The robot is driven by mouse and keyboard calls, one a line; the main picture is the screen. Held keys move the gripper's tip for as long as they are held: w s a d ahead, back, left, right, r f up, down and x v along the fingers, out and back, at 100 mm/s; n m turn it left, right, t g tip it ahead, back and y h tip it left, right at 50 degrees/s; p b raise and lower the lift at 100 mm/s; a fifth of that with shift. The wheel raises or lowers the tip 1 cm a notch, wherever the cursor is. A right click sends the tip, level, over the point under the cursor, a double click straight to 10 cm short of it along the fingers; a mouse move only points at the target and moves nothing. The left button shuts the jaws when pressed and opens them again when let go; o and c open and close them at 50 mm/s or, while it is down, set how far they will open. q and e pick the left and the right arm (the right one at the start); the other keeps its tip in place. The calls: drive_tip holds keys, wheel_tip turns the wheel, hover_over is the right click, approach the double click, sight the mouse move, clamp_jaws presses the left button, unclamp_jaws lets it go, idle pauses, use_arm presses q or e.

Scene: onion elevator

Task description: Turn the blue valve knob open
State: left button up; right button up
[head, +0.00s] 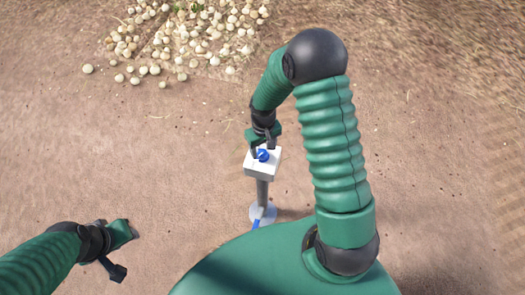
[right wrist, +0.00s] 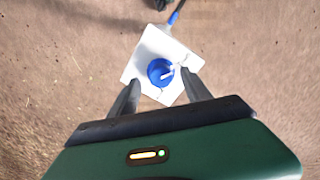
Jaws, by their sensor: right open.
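The blue valve knob (head: 262,156) sits on top of a white box (head: 263,173) on a grey post. My right gripper (head: 264,150) is at the box from above, with its fingers near the knob. In the right wrist view the knob (right wrist: 160,71) carries a pale pointer mark and lies just beyond and between the two open fingertips (right wrist: 160,85). Whether the fingers touch the knob or box cannot be told. My left gripper (head: 122,252) is at the lower left, its two fingers spread apart and empty, away from the post.
The post stands on a round pale base (head: 262,213) with a blue piece (head: 256,223) at its front. Many onions (head: 190,35) lie on the ground at the upper left. Bare soil around the post is clear.

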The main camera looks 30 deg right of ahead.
sight(263, 152)
drive_tip(key=f, duration=0.3)
drive_tip(key=shift+w+d, duration=0.1)
drive_tip(key=shift+w, duration=0.2)
drive_tip(key=shift+a+r, duration=0.15)
drive_tip(key=shift+a, duration=0.05)
drive_tip(key=shift+s, duration=0.1)
drive_tip(key=shift+c, duration=0.8)
clamp_jaws()
